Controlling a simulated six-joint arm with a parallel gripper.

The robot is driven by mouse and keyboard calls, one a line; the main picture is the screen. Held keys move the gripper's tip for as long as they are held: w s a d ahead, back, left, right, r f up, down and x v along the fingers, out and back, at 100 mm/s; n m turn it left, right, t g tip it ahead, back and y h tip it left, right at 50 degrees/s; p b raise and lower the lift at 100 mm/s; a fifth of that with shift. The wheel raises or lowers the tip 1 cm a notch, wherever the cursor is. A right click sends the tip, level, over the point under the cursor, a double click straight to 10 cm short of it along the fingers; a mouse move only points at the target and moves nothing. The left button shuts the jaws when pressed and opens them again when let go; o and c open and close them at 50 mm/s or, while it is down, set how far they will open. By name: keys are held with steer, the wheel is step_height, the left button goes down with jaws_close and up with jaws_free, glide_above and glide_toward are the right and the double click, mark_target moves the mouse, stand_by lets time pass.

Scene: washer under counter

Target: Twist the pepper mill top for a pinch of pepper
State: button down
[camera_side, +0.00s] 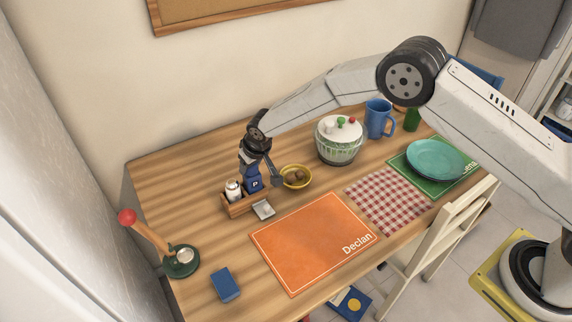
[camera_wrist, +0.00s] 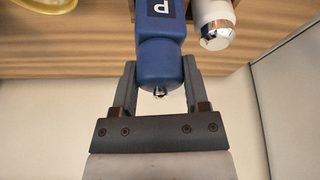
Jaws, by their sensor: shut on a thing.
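The pepper mill (camera_side: 254,184) is blue with a white P on its side. It stands at the wooden caddy (camera_side: 236,209) on the table's left part. In the wrist view the mill (camera_wrist: 160,35) shows its blue rounded top with a small metal knob. My gripper (camera_side: 262,168) is at the top of the mill, coming from above. In the wrist view my gripper (camera_wrist: 160,75) has one finger on each side of the mill's top and is shut on it. The fingers partly hide the mill in the side view.
A white shaker with a metal cap (camera_side: 233,190) stands close beside the mill. A small grey dish (camera_side: 263,210) and a yellow bowl (camera_side: 296,176) are near. An orange placemat (camera_side: 312,240) lies clear in front; a lidded glass bowl (camera_side: 338,145) stands farther right.

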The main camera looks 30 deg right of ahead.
steer(key=shift+f+m+g+h, duration=0.15)
steer(key=shift+m+h, duration=0.45)
steer(key=shift+m, duration=0.85)
steer(key=shift+r+m+g+h, duration=0.15)
steer(key=shift+m+h, duration=0.45)
steer(key=shift+m, duration=0.85)
steer(key=shift+a+f+m+g+h, duration=0.1)
steer(key=shift+m+g+h, duration=0.3)
steer(key=shift+m, duration=1.15)
steer(key=shift+a+m+g+h, duration=0.1)
steer(key=shift+m+g+h, duration=0.3)
steer(key=shift+m, duration=1.15)
stand_by(0.8)
steer(key=shift+c, duration=0.3)
jaws_free()
steer(key=shift+r, duration=0.2)
